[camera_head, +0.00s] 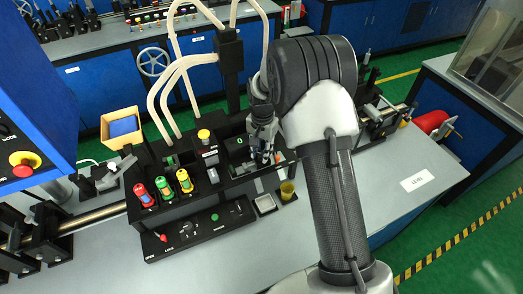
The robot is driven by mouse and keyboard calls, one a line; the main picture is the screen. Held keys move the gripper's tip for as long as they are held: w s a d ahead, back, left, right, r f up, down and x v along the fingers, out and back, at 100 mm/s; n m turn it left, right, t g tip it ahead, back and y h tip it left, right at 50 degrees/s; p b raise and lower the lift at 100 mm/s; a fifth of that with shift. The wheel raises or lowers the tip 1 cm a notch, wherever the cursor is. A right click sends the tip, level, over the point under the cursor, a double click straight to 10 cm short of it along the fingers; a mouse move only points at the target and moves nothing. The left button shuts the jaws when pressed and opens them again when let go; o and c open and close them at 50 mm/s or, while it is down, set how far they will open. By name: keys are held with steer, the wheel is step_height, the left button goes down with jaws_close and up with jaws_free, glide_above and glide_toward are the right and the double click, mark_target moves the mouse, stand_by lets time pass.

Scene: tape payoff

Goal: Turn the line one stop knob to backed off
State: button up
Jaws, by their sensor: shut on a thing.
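My gripper (264,153) points down at the right part of the black machine unit (238,168) on the grey bench. Its fingers are closed on a small part there, which appears to be the stop knob. The fingers and my arm hide most of that part, so its pointer and setting cannot be read. The gripper is at the unit, not raised clear of it.
Red, green and yellow capped parts (164,188) stand left of the gripper. A black control panel (205,228) lies in front. Pale hoses (186,80) rise behind. The right bench is mostly clear.

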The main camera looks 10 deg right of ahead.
steer(key=shift+n, duration=0.3)
steer(key=n, duration=0.8)
steer(key=shift+r+n, duration=0.1)
steer(key=shift+n, duration=0.2)
stand_by(0.4)
steer(key=o, duration=0.8)
step_height(320, 180, up, 12)
stand_by(0.5)
